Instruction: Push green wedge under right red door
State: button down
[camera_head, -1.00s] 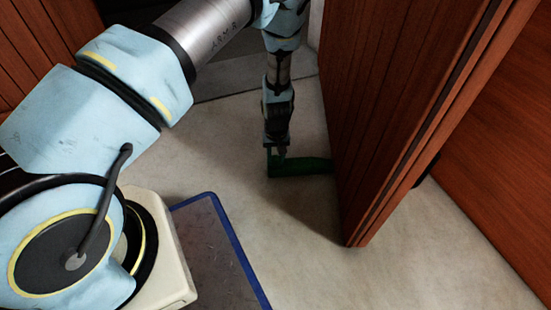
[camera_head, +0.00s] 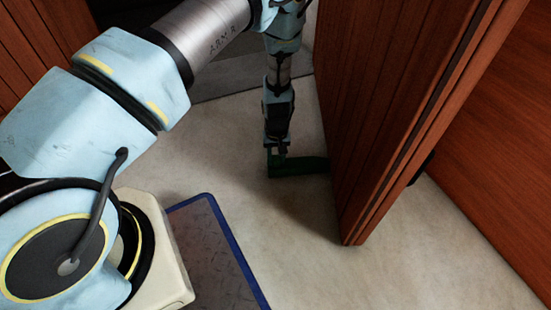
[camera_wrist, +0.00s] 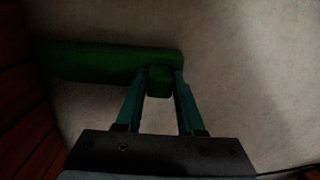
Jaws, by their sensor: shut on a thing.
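The green wedge (camera_head: 305,167) lies on the pale floor at the left face of the right red door (camera_head: 385,120). Its far end reaches the door's lower edge; whether it is under the door is hidden by the panel. My gripper (camera_head: 277,160) points down at the wedge's near end. In the wrist view, my gripper's two fingers (camera_wrist: 161,85) are shut on the end of the wedge (camera_wrist: 100,62), which extends left toward the door (camera_wrist: 28,125), dark at the left edge.
A red wooden wall (camera_head: 490,160) stands right of the door. Another red panel (camera_head: 40,50) is at the upper left. A blue-edged dark plate (camera_head: 205,235) is at the lower middle. The floor (camera_head: 300,250) in front of the door is clear.

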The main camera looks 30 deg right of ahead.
jog(key=shift+c, duration=2.2)
grip_release()
notch_tip(320, 180, up, 11)
jog(key=p, duration=0.5)
jog(key=w+a+r+n+p, duration=0.1)
jog(key=w+a+r, duration=0.2)
jog(key=a+r, duration=0.4)
jog(key=w+a+r+h+p, duration=0.1)
jog(key=w+a+r, duration=0.2)
jog(key=a+r, duration=0.35)
jog(key=w+a+r+n+p, duration=0.1)
jog(key=w+a+r, duration=0.25)
jog(key=r, duration=0.55)
jog(key=s+a+r+n+t+p, duration=0.15)
jog(key=s+a+r, duration=0.25)
jog(key=a+r, duration=0.5)
jog(key=s+a+r+p, duration=0.2)
jog(key=s+a+r, duration=0.2)
jog(key=a+r, duration=0.55)
notch_tip(320, 180, up, 34)
jog(key=a+p, duration=0.2)
jog(key=p, duration=3.4)
jog(key=shift+y+p, duration=0.35)
jog(key=shift+y, duration=0.05)
